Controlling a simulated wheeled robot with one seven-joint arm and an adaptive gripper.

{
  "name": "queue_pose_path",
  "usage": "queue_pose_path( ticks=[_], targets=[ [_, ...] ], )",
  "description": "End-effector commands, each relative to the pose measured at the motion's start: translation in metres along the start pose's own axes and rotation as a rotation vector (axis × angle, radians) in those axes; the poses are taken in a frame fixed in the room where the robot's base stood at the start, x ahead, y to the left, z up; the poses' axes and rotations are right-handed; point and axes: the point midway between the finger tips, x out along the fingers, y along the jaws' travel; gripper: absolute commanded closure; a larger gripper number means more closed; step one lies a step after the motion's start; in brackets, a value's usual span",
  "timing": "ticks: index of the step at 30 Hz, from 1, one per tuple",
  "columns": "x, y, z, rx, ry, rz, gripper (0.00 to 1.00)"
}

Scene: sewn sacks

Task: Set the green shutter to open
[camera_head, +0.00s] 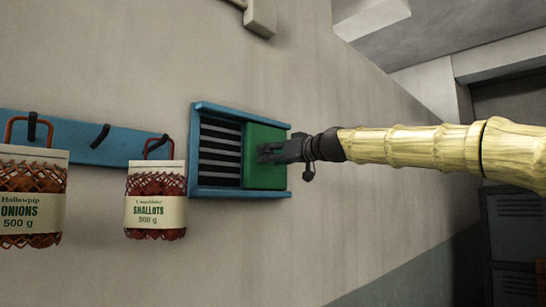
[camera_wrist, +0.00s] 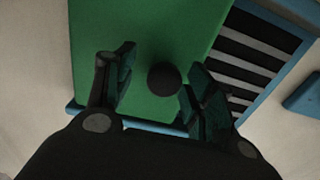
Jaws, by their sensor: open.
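The green shutter (camera_head: 264,170) sits in a blue frame (camera_head: 226,107) on the wall in the head view. It covers the right part of the frame; a dark slatted vent (camera_head: 220,150) shows uncovered at the left. In the wrist view, the shutter (camera_wrist: 150,30) carries a round dark knob (camera_wrist: 164,79), with the slats (camera_wrist: 262,45) bare at the right. My gripper (camera_head: 268,152) is at the shutter's front. In the wrist view, its open fingers (camera_wrist: 158,88) stand on either side of the knob, with gaps visible. In the head view, my gripper hides the knob.
A blue rail (camera_head: 75,134) with dark hooks runs along the wall at the left. A sack of shallots (camera_head: 155,200) and a sack of onions (camera_head: 30,195) hang there, the shallots close to the frame. A pale box (camera_head: 261,17) is on the wall above.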

Motion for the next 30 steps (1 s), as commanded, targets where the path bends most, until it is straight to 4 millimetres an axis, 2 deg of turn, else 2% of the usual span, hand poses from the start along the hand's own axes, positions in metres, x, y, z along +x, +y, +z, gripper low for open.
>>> queue_pose_path(
  ticks=[4,8,24,30],
  targets=[
    [-0.007,0.001,-0.001,0.000,0.001,0.001,0.46],
    [-0.023,0.001,-0.001,0.001,0.002,0.001,0.46],
    [-0.107,0.004,0.000,0.001,0.002,0.002,0.46],
    [-0.120,0.004,0.001,0.002,0.001,0.002,0.46]
  ],
)
